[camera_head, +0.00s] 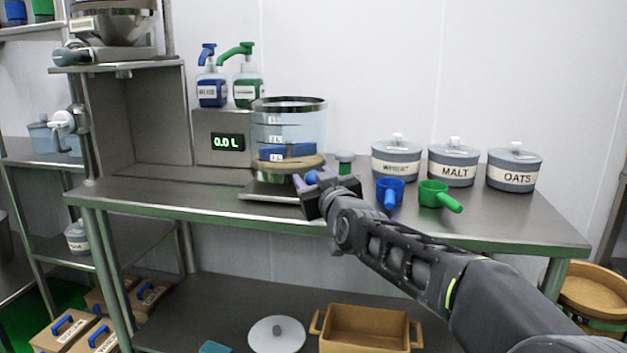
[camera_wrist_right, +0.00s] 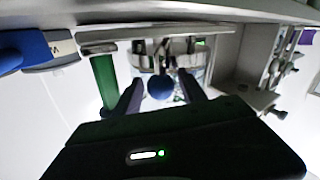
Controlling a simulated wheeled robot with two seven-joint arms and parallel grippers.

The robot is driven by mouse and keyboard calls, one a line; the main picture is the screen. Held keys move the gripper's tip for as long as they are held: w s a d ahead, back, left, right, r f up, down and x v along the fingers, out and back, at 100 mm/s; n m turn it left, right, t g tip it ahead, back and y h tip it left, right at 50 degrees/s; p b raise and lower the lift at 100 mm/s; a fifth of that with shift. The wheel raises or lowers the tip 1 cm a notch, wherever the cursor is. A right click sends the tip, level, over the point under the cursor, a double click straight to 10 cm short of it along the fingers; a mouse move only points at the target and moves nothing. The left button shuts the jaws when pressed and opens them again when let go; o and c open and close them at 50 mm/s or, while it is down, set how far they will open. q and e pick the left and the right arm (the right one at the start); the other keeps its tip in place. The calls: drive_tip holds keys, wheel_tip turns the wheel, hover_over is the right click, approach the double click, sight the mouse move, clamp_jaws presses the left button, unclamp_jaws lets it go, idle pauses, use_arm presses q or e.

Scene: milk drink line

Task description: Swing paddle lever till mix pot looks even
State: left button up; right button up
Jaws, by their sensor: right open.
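The mix pot (camera_head: 290,130) is a clear, marked vessel with a dark rim, standing on the steel table. A blue shape, which looks like the paddle, and a tan band show low in it; I cannot tell how even the contents are. A small blue ball knob (camera_head: 311,177), apparently the paddle lever's end, sits low at the pot's front right. My right gripper (camera_head: 305,185) is open at the knob. In the right wrist view, the blue knob (camera_wrist_right: 160,87) shows between the two spread fingers. The lever's shaft is mostly hidden. My left gripper is out of view.
A display box (camera_head: 221,142) reading 0.0 L stands behind the pot, with two pump bottles on top. A blue scoop (camera_head: 389,191) and green scoop (camera_head: 438,195) lie right of my gripper, before the wheat, malt (camera_head: 452,165) and oats canisters.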

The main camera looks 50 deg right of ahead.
drive_tip(key=shift+o, duration=0.4)
drive_tip(key=shift+a, duration=0.1)
drive_tip(key=p+v, duration=0.1)
drive_tip(key=v, duration=0.6)
drive_tip(key=shift+s+a, duration=0.2)
drive_tip(key=shift+s, duration=0.15)
